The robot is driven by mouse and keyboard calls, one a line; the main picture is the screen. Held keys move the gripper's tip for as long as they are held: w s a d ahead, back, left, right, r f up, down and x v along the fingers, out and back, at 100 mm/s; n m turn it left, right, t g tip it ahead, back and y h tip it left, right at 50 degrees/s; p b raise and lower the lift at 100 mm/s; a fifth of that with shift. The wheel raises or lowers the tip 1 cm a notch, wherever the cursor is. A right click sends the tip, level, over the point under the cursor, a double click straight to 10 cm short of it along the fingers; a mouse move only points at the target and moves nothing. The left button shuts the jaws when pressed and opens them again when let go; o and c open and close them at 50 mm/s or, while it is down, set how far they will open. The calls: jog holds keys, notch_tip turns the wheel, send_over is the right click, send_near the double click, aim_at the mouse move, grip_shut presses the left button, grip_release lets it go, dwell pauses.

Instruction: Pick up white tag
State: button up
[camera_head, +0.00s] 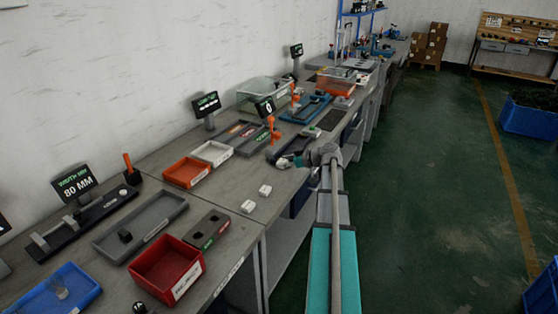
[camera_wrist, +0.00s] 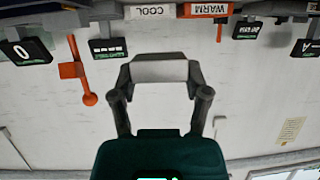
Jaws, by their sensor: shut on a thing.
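My gripper (camera_wrist: 160,82) is shut on a pale block in the wrist view, which I take to be the white tag (camera_wrist: 160,71). The block spans the gap between the two dark fingers, with its plain light face showing. In the head view my gripper (camera_head: 288,162) is at the end of my arm, over the right part of the bench. A small white piece, the tag (camera_head: 283,163), shows at its tip. The arm partly hides that area, and how high the tag is above the bench is hard to tell.
Two small white blocks (camera_head: 248,206) lie near the bench's front edge. A red bin (camera_head: 167,269), a grey tray (camera_head: 140,228) and an orange tray (camera_head: 187,172) stand to the left. Orange upright handles (camera_head: 272,128) and display screens stand behind.

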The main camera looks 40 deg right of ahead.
jog(key=s+d+r+p, duration=0.1)
jog(key=s+r+p, duration=0.3)
jog(key=s, duration=0.5)
jog(key=shift+s+d+r, duration=0.15)
jog(key=shift+s+r, duration=0.25)
jog(key=shift+r, duration=0.2)
notch_tip(320, 180, up, 8)
jog(key=p, duration=0.8)
jog(key=shift+w, duration=0.1)
dwell(0.5)
jog(key=shift+w+a+f, duration=0.1)
jog(key=shift+w+a, duration=0.25)
jog(key=shift+a, duration=0.15)
